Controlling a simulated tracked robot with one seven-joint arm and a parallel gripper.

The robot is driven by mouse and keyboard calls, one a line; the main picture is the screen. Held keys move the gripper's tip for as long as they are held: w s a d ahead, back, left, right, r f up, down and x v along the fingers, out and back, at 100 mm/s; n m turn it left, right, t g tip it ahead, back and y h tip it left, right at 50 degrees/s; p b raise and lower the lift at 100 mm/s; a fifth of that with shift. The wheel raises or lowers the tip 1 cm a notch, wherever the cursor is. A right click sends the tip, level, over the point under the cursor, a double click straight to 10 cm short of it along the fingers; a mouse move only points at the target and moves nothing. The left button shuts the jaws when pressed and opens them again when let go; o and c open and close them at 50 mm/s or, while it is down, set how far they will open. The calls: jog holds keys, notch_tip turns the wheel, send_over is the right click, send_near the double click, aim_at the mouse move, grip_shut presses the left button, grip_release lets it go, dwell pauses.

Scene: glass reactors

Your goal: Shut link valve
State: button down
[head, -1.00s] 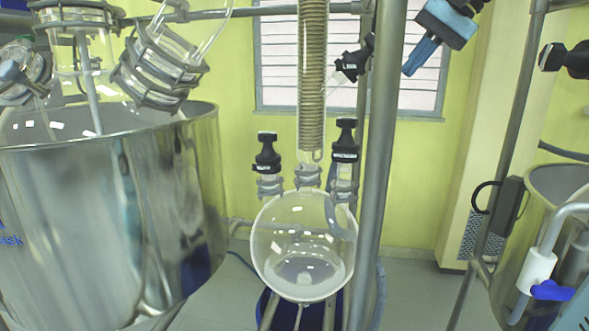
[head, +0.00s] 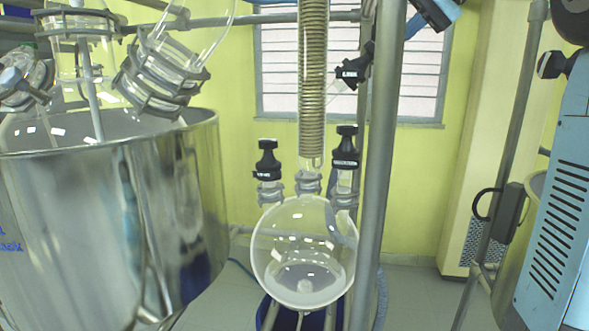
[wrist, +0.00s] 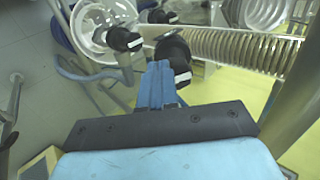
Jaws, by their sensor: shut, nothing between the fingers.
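The link valve (head: 352,74) is a black knob with a white label on a glass side arm, just left of the grey upright pole and beside the coiled condenser. My gripper (head: 412,27) shows at the top of the head view, right of the pole and above the valve, its blue fingers closed together. In the wrist view the shut fingers (wrist: 160,68) lie over a black knob with a white label (wrist: 178,62), which appears to be the link valve. The fingers partly hide it, and I cannot tell if they touch.
Two other black-capped valves, left (head: 267,160) and right (head: 345,148), stand over the round glass flask (head: 303,250). The grey pole (head: 382,150) is close to my gripper. A large steel vessel (head: 110,220) fills the left. The glass condenser (head: 312,90) hangs mid-view.

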jog(key=shift+x, duration=1.7)
jog(key=shift+s+f, duration=0.15)
jog(key=shift+a+r, duration=0.55)
jog(key=shift+r, duration=0.1)
jog(key=shift+a+r, duration=0.35)
jog(key=shift+a, duration=0.05)
jog(key=shift+w+a+r, duration=0.15)
jog(key=shift+w+r, duration=0.25)
jog(key=shift+s+a+r, duration=0.1)
jog(key=shift+s+r, duration=0.1)
jog(key=shift+s, duration=0.15)
